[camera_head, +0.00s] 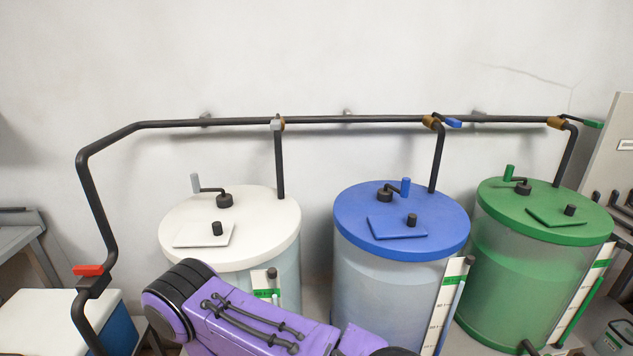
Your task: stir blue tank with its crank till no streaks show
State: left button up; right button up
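The blue tank has a blue lid (355,222) and a translucent body (385,300) with pale grey-blue contents; I cannot make out clear streaks at this size. Its crank (385,194) stands at the back of the lid, with a dark hub, a short arm and an upright blue handle (405,187) to the right of the hub. A blue square hatch with a black knob (411,219) lies in front of the crank. One purple arm of mine crosses the lower foreground and partly covers the lower tank front. Neither gripper shows, and nothing touches the crank.
A white-lidded tank (265,245) stands left and a green tank (500,275) right, each with its own crank. A dark pipe (350,119) with valves runs above along the wall. Level gauges (445,305) stand at the tank fronts. A red valve handle (88,270) is at far left.

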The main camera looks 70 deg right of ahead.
aim_at(404, 193)
jog(key=u, duration=0.25)
jog(key=k, duration=1.35)
jog(key=z, duration=1.8)
jog(key=i, duration=0.3)
